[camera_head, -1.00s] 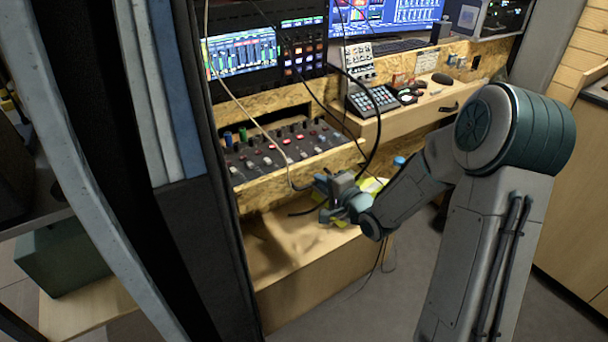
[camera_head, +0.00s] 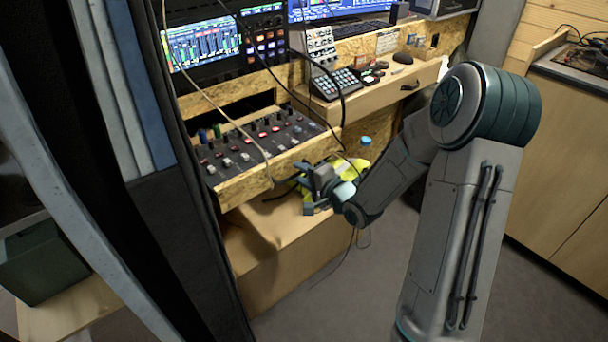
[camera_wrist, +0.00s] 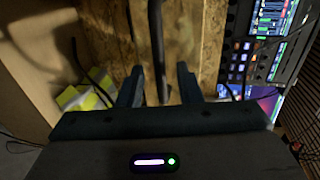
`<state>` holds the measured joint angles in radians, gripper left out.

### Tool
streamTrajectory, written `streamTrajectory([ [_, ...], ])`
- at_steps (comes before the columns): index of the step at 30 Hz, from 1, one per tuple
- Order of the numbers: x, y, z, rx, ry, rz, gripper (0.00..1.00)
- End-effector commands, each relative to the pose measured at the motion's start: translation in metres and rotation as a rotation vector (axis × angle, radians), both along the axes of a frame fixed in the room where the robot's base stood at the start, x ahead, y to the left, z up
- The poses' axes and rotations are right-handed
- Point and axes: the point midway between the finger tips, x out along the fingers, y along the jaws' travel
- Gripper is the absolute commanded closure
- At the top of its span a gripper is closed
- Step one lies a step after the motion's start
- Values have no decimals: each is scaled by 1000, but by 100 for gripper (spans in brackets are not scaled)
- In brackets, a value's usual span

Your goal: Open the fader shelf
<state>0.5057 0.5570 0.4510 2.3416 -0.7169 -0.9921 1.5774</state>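The fader shelf (camera_head: 262,142) is a plywood tray carrying a dark panel of knobs and faders. In the head view it stands out from the desk, its front board (camera_head: 245,186) overhanging a wooden bench. My gripper (camera_head: 306,192) is just in front of and below the right part of that board. In the wrist view my gripper (camera_wrist: 163,80) has its two fingers apart, facing plywood (camera_wrist: 196,40). A dark bar or cable (camera_wrist: 157,45) runs between the fingers; I cannot tell which it is, or whether they touch it.
A wooden drawer front (camera_head: 385,100) is to the right of the shelf. Loose cables (camera_head: 343,108) hang across the shelf. A yellow and white item (camera_head: 350,168) and a blue-capped bottle (camera_head: 365,146) are behind my gripper. Dark floor (camera_head: 350,285) is open in front of the bench.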

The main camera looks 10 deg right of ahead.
Motion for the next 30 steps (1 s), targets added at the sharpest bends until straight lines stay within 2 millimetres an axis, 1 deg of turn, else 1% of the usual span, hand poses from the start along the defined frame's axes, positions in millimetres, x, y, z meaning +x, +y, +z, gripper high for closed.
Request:
streamTrajectory([
  [5, -1, 2, 0, 0, -1, 4, 68],
  [8, -4, -1, 2, 0, 0, 3, 68],
  [10, -10, -6, 4, 0, -1, 1, 68],
  [14, -30, -20, 10, -1, 1, -3, 68],
  [20, -71, -47, 21, -1, 1, -6, 68],
  [22, -74, -47, 24, 3, 4, 0, 68],
  [30, -89, -57, 28, 2, 4, -1, 68],
])
